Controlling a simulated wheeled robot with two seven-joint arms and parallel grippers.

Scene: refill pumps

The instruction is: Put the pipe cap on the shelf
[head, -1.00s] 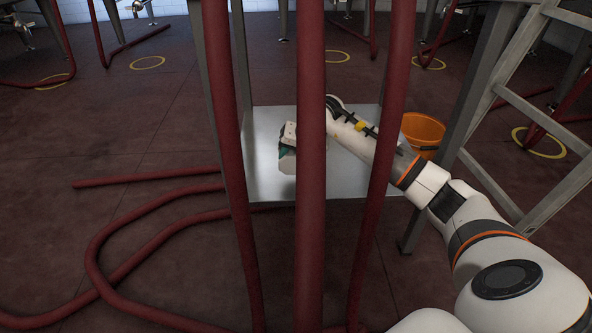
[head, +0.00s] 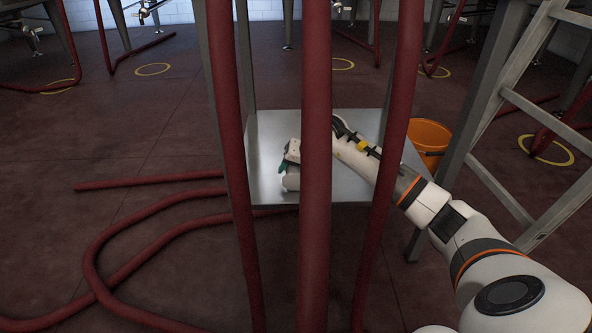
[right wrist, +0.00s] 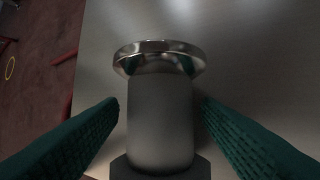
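The pipe cap (right wrist: 160,115) shows in the right wrist view as a dull grey cylinder with a shiny, wider metal flange at its far end. My right gripper (right wrist: 160,108) has its green fingers on either side of the cylinder. A narrow gap shows at the left finger, and the right fingertip is at or very near the cylinder's edge. In the head view a pale cylinder (head: 291,182), apparently the cap, is beside the green fingers of my right gripper (head: 285,168), over the metal shelf (head: 266,140). My left gripper is not in view.
Red hoses (head: 317,250) hang close in front of the shelf, and my right arm reaches past them. More hose (head: 150,230) lies on the floor at left. An orange bucket (head: 428,135) stands right of the shelf, near a grey ladder (head: 500,190).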

